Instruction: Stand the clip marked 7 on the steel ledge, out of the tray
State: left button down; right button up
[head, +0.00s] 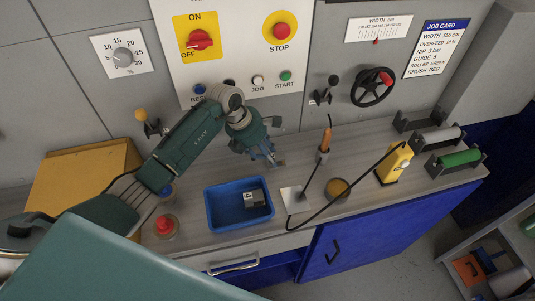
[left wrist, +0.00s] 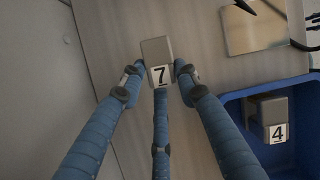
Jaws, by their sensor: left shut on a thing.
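The clip marked 7 (left wrist: 157,50) is a small grey block with a white label, held between the blue fingers of my left gripper (left wrist: 158,80) in the left wrist view. In the head view my left gripper (head: 272,158) points down behind the blue tray (head: 214,222), near the back of the grey ledge (head: 310,150). The clip is outside the tray. I cannot tell whether its base touches the surface. A clip marked 4 (head: 251,198) sits in the tray and also shows in the left wrist view (left wrist: 276,118). My right gripper is out of view.
A pale plate (head: 294,200) lies right of the tray, with an orange-handled tool (head: 325,145) and a yellow device (head: 394,163) beyond. A red-topped jar (head: 166,226) stands left of the tray. The control panel (head: 240,50) rises behind.

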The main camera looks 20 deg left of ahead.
pick_arm(q)
jog(key=shift+f, duration=0.1)
jog(key=c, duration=1.1)
grip_release()
jog(key=b+v, duration=0.3)
jog(key=v, duration=0.9)
